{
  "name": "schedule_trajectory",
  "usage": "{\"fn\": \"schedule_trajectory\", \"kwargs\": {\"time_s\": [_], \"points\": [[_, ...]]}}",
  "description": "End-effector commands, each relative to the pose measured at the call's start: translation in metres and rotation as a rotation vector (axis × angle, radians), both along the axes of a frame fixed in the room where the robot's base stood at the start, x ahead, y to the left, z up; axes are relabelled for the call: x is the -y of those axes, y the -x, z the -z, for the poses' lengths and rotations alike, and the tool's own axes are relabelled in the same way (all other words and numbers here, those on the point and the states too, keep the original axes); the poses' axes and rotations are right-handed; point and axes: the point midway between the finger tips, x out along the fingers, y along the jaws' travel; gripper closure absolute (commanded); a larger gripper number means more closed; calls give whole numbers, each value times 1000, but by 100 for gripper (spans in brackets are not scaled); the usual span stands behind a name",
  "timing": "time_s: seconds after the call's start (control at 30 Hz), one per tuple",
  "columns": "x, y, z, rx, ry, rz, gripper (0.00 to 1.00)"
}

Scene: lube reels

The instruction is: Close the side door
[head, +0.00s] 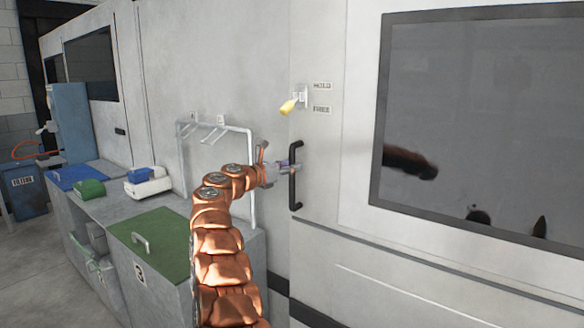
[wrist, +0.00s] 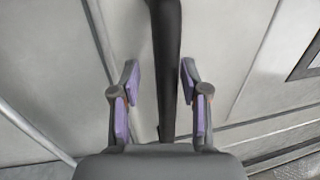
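The side door (head: 340,170) is a pale grey panel with a large dark window (head: 480,110). A black vertical bar handle (head: 295,190) is fixed near its left edge. My gripper (head: 292,165) is at the upper half of the handle in the head view. In the wrist view the handle (wrist: 168,60) runs between the two purple-padded fingers of my gripper (wrist: 160,100), with a gap on each side. The fingers are open. Whether the door stands fully against its frame I cannot tell.
A white pipe rack (head: 252,165) stands left of my gripper. A bench with a green lid (head: 150,245) and a white bin (head: 148,187) lies at left. Floor is open at far left.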

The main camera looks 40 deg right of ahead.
Motion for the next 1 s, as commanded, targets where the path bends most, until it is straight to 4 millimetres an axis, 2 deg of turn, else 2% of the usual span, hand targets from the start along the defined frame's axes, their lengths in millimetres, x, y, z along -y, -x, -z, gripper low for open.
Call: {"fn": "schedule_trajectory", "kwargs": {"time_s": [0.27, 0.47, 1.0], "points": [[2, 2, 1, -1, -2, 5, 52], [-6, 2, 2, 0, -3, 5, 52], [-64, 6, 2, -1, -3, 1, 52]]}}
